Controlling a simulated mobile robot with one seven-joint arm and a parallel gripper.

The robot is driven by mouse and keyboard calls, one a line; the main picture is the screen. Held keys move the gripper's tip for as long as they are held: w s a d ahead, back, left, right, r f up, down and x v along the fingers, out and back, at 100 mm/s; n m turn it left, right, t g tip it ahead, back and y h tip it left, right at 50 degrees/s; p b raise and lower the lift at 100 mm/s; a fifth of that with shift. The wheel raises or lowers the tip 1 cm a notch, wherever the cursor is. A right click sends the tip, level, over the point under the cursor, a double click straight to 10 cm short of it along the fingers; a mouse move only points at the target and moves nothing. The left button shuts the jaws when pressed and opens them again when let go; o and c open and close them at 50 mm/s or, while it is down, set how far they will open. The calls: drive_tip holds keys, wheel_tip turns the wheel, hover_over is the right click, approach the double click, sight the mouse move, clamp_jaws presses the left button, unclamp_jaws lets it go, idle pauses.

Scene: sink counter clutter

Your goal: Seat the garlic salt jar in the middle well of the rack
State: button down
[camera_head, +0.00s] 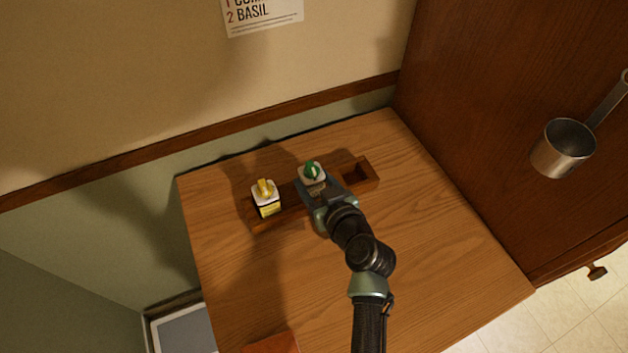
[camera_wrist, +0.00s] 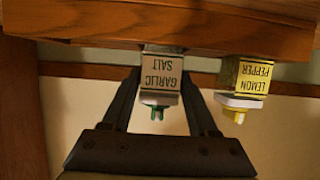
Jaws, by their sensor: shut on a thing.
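The garlic salt jar (camera_head: 312,173), with a white top and green cap, is at the middle of the brown wooden rack (camera_head: 371,172). My gripper (camera_head: 318,187) is shut on it. In the wrist view, which is upside down, the jar (camera_wrist: 162,76) stands between my two fingers (camera_wrist: 160,84), label readable. Its lower end meets the edge of the rack (camera_wrist: 200,25), which hides its base; I cannot tell whether it touches the well floor. The yellow-capped lemon pepper jar (camera_head: 266,199) is in the left well; it also shows in the wrist view (camera_wrist: 245,78).
The right well (camera_head: 356,174) looks empty. The wooden counter (camera_head: 430,230) is clear right of the rack. An orange-red object (camera_head: 270,344) lies at the front. A metal cup (camera_head: 563,148) hangs on the wooden panel at right. A partly cropped sign (camera_head: 262,15) is on the wall.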

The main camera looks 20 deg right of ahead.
drive_tip(key=shift+f, duration=0.15)
drive_tip(key=shift+c, duration=0.8)
unclamp_jaws()
drive_tip(key=shift+s, duration=0.1)
drive_tip(key=b+v, duration=0.1)
drive_tip(key=v, duration=1.1)
drive_tip(key=shift+b, duration=0.35)
